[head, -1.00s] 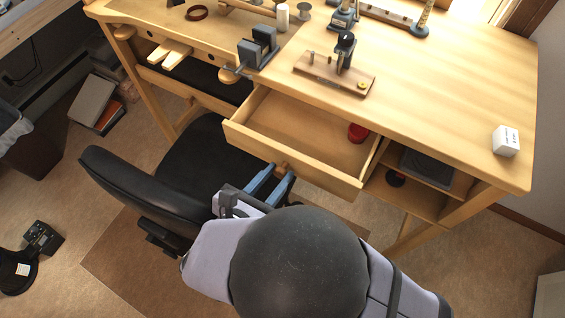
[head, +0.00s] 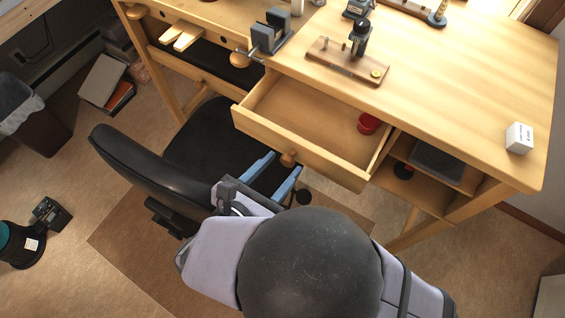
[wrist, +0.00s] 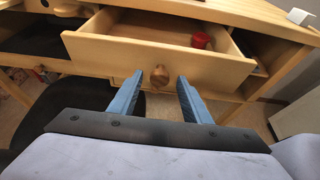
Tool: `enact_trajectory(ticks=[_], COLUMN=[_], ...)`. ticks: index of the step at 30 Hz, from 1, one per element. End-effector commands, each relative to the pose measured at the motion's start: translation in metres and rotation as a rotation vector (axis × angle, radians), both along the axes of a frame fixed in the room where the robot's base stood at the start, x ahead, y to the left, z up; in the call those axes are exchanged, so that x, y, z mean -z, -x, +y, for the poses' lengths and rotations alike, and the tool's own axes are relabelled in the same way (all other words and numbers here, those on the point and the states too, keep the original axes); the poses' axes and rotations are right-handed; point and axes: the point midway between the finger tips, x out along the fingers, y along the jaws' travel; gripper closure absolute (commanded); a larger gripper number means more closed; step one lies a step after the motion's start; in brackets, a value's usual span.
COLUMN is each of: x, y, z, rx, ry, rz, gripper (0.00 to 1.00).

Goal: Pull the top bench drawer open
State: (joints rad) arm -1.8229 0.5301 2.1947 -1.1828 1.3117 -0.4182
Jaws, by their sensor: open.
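The top bench drawer (head: 300,146) is pulled out from the wooden bench (head: 455,75). Its inside shows, with a red round object (head: 368,123) near its right end. The drawer's round wooden knob (head: 288,159) is on the middle of its front. The drawer front (wrist: 200,66) and knob (wrist: 159,76) also show in the wrist view. My gripper (head: 277,168) is open in front of the drawer. In the wrist view my gripper (wrist: 155,82) has its two blue fingers apart, on either side of the knob and a little short of it, with gaps visible. The fingers hold nothing.
A black chair (head: 150,180) stands left of my gripper, close to my arm. Open shelves (head: 425,175) lie right of the drawer. A vise (head: 268,32), a wooden stand (head: 350,62) and a small white box (head: 519,138) sit on the bench top.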

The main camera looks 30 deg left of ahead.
Motion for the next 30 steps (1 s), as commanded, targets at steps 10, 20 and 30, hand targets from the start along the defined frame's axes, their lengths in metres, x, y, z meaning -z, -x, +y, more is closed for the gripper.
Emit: enact_trajectory(ticks=[10, 20, 30], x=[-0.047, -0.074, -0.075], y=[0.011, 0.010, 0.010], z=[0.001, 0.000, 0.000], rx=[0.000, 0.001, 0.002], ry=[-0.005, -0.002, 0.000], rz=[0.002, 0.001, 0.001], gripper=[0.56, 0.56, 0.56])
